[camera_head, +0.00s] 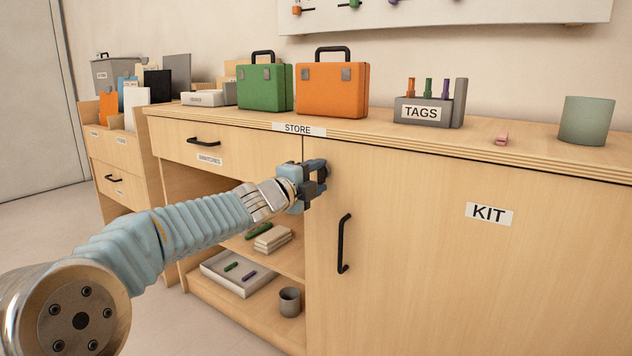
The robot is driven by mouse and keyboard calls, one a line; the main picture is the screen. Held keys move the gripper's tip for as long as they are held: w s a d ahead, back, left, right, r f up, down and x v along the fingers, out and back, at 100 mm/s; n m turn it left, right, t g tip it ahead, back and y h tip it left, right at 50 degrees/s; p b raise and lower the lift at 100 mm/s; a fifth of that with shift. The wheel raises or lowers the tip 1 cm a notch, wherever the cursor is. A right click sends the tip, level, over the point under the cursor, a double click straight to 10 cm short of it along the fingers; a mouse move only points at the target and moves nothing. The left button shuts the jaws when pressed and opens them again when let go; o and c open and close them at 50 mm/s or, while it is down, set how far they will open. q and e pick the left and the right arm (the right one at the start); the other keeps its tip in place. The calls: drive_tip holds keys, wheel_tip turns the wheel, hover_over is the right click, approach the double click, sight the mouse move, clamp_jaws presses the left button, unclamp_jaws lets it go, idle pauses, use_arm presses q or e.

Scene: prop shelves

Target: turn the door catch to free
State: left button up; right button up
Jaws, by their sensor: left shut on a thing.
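The cabinet door (440,270) marked KIT is closed, with a black bar handle (343,243) near its left edge. My left gripper (318,172) is at the upper left corner of this door, beside the gap to the open shelves. It is shut on the door catch, a small dark part (325,168) mostly hidden by the fingers. Which way the catch is turned cannot be told. My right gripper is not in view.
On the top stand a green case (264,88), an orange case (332,90), a TAGS holder (428,112), a small pink piece (502,139) and a grey-green cup (586,121). Open shelves below my arm hold a tray (236,281) and a grey cup (290,302).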

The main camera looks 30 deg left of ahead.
use_arm(q)
drive_tip(key=shift+m, duration=0.3)
drive_tip(key=o, duration=1)
drive_tip(key=shift+o, duration=0.2)
drive_tip(key=s+a+p, duration=0.1)
drive_tip(key=s+p, duration=0.1)
drive_tip(key=s, duration=1.1)
drive_tip(key=shift+s, duration=0.35)
